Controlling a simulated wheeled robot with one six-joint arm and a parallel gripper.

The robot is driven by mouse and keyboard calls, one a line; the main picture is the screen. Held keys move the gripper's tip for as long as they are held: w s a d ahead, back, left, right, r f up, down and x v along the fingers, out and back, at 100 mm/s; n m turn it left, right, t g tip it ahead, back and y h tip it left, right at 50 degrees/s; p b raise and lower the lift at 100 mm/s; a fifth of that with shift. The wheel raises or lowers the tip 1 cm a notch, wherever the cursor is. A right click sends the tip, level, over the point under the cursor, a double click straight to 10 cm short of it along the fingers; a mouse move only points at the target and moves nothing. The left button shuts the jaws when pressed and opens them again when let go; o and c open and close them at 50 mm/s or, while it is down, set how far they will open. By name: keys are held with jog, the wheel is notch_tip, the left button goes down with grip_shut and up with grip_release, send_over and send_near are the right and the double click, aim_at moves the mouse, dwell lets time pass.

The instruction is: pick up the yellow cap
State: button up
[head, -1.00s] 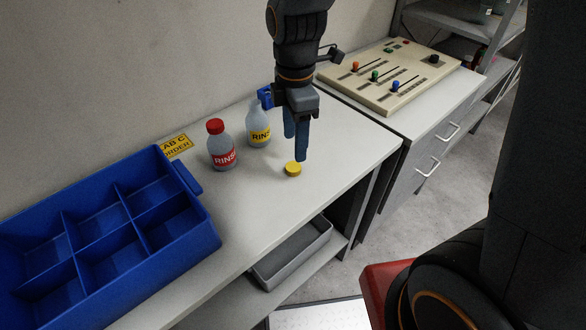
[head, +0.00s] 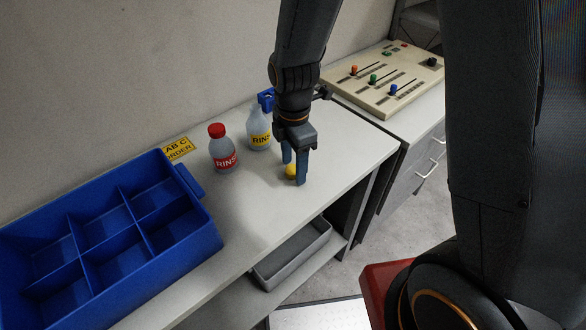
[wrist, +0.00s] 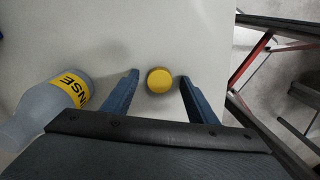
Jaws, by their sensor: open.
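The yellow cap (head: 290,171) lies on the light worktop near its front edge, partly hidden by a finger in the head view. My gripper (head: 295,172) points down over it, with the blue fingers low on either side. In the wrist view the yellow cap (wrist: 159,80) sits between the two open fingertips (wrist: 158,76), with a gap on each side. The gripper is open and holds nothing.
A red-capped bottle (head: 222,150) stands left of the gripper. A blue divided bin (head: 212,238) fills the worktop's left end. A control panel with sliders (head: 415,88) sits on the right cabinet. A grey tray (head: 325,232) is on the shelf below. The worktop's right end is clear.

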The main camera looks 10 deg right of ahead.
jog(key=shift+f, duration=0.1)
jog(key=c, duration=1.1)
